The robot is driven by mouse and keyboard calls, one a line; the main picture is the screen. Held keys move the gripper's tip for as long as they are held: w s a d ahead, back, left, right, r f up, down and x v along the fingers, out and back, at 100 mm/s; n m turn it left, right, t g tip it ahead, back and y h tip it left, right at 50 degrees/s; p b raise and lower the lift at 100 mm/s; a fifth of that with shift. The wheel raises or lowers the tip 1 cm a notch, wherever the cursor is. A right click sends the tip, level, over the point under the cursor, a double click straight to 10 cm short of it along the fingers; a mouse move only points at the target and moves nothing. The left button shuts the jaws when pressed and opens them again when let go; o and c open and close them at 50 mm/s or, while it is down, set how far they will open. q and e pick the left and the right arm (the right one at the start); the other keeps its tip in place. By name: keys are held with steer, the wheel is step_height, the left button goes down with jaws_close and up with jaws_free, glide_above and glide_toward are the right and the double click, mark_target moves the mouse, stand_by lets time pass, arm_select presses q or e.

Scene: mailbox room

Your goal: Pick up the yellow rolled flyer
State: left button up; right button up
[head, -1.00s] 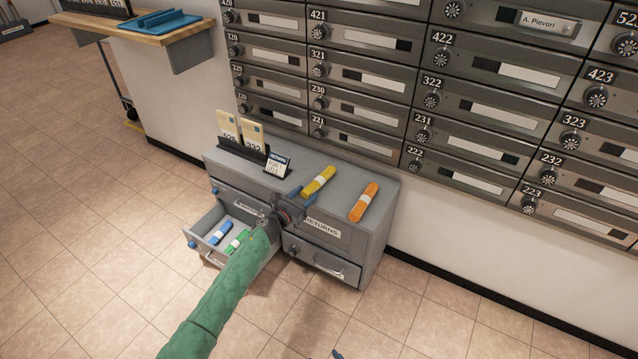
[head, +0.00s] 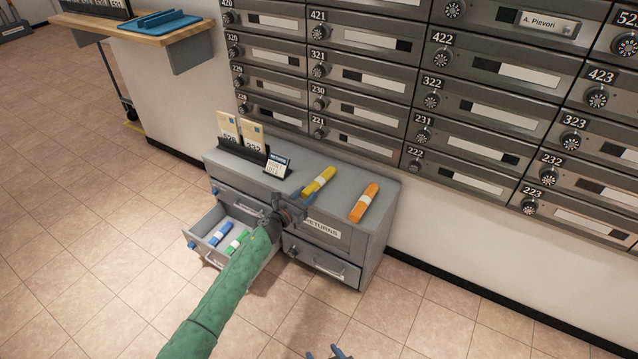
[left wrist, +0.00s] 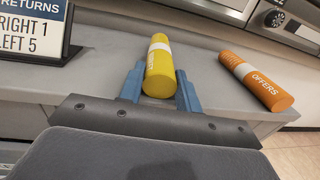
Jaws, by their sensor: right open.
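The yellow rolled flyer (head: 319,181), with a white band, lies on top of the grey returns cabinet (head: 350,182). My left gripper (head: 306,200) is at the flyer's near end.
An orange rolled flyer (head: 364,202) lies to the right on the cabinet. A small returns sign (head: 277,166) and a card holder (head: 240,150) stand left. An open drawer (head: 207,222) holds blue and green rolls. Mailboxes line the wall behind.

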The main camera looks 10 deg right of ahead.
arm_select(q)
steer(key=shift+r+p, duration=1.45)
steer(key=shift+r, duration=0.6)
steer(key=v, duration=0.8)
steer(key=shift+p, duration=0.4)
steer(key=shift+f, duration=0.1)
